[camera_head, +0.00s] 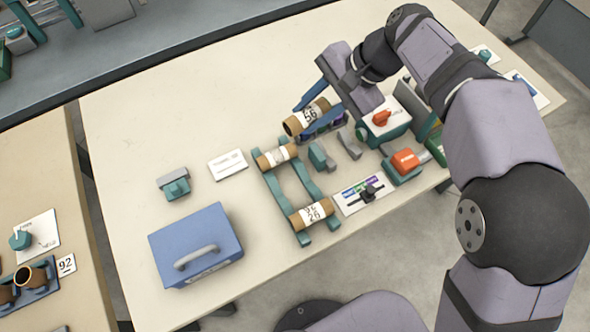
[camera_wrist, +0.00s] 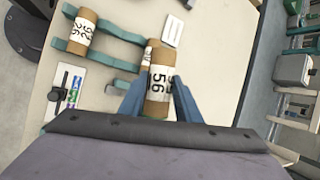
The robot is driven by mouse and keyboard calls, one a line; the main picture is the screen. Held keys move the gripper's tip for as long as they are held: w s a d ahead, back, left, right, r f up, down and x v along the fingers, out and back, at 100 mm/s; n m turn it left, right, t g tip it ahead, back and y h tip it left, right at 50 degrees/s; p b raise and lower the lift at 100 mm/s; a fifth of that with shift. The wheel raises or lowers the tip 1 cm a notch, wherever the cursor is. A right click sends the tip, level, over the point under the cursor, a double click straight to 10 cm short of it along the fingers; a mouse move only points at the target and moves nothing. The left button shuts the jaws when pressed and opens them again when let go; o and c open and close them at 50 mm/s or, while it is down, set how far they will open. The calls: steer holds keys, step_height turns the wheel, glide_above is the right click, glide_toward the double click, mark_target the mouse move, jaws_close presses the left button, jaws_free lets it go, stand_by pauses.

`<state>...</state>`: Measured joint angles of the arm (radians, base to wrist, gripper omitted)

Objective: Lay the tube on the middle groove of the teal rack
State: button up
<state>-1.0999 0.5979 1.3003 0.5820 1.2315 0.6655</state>
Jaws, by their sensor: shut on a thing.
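A brown cardboard tube with a white label reading 56 (camera_head: 299,122) is held in my gripper (camera_head: 317,112). The wrist view shows the tube (camera_wrist: 158,101) between the two blue fingers (camera_wrist: 158,86). In the head view it is up and right of the teal rack (camera_head: 276,191), apparently above the table. The rack has two scalloped rails. One brown tube (camera_head: 268,160) lies across its far end. Another tube, labelled 26 (camera_head: 313,213), lies across its near end. The middle stretch between them is empty.
A blue box with a handle (camera_head: 196,247) stands left of the rack. A white card (camera_head: 228,165) and a grey-teal block (camera_head: 174,184) lie farther back. Orange-topped devices (camera_head: 404,162) and a labelled card (camera_head: 354,196) are to the right. The far left of the table is clear.

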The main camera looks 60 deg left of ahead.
steer(key=s+d+b, duration=0.1)
steer(key=s+d, duration=0.3)
steer(key=s, duration=0.2)
steer(key=shift+m+t+y, duration=0.3)
steer(key=shift+m+y, duration=0.1)
steer(key=shift+m, duration=0.5)
steer(key=shift+s+d+f, duration=0.1)
steer(key=shift+d+f, duration=0.25)
steer(key=shift+f, duration=2)
steer(key=shift+s+d+f, duration=0.1)
steer(key=shift+d+f, duration=0.2)
steer(key=shift+f, duration=2.05)
steer(key=shift+s+d+f, duration=0.1)
steer(key=shift+d+f, duration=0.25)
steer(key=shift+f, duration=2)
steer(key=shift+f+b, duration=0.35)
steer(key=shift+f, duration=0.15)
steer(key=shift+f, duration=0.1)
